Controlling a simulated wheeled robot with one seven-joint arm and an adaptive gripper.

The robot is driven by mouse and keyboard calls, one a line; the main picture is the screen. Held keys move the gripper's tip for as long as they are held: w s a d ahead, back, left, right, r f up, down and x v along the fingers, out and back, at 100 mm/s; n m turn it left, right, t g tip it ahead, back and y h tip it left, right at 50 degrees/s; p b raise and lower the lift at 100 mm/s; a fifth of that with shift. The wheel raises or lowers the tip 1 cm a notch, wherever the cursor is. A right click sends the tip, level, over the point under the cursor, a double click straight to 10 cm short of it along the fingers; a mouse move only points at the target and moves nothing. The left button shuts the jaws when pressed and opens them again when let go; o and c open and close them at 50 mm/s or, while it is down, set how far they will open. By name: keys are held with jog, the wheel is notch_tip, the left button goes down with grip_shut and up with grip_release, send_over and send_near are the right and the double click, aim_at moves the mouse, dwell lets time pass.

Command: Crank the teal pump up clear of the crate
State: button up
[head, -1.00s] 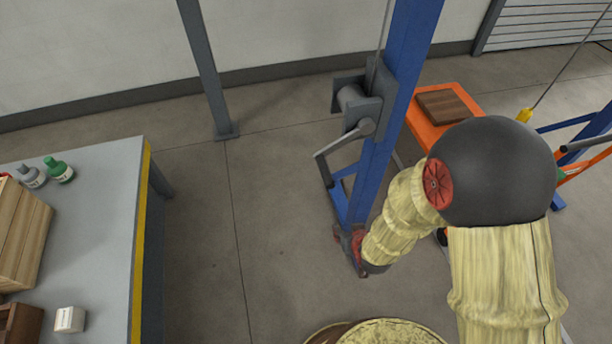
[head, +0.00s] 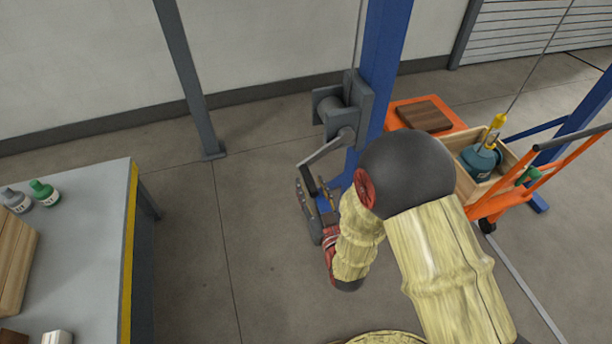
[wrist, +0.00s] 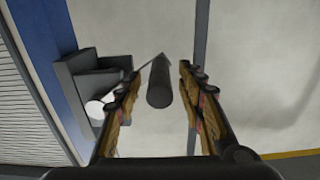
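The teal pump (head: 480,160) sits in the wooden crate (head: 497,184) at the right of the head view, with its top showing above the walls. A yellow hook (head: 496,124) on a cable meets its top. The grey winch (head: 345,103) is on the blue post, and its crank arm (head: 325,148) slopes down left to a dark handle. My gripper (head: 314,203) is at that handle. In the wrist view, the crank handle (wrist: 159,84) lies between the fingers of my gripper (wrist: 157,90), with gaps showing on both sides. Whether the pump touches the crate floor is hidden.
An orange cart (head: 500,203) carries the crate. A brown block (head: 425,114) lies on an orange surface behind my arm. A grey workbench (head: 85,235) with bottles stands at the left. The floor between bench and post is clear.

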aim_at(306, 175)
jog(key=x, duration=0.5)
jog(key=shift+b, duration=0.4)
jog(key=c, duration=0.3)
grip_shut()
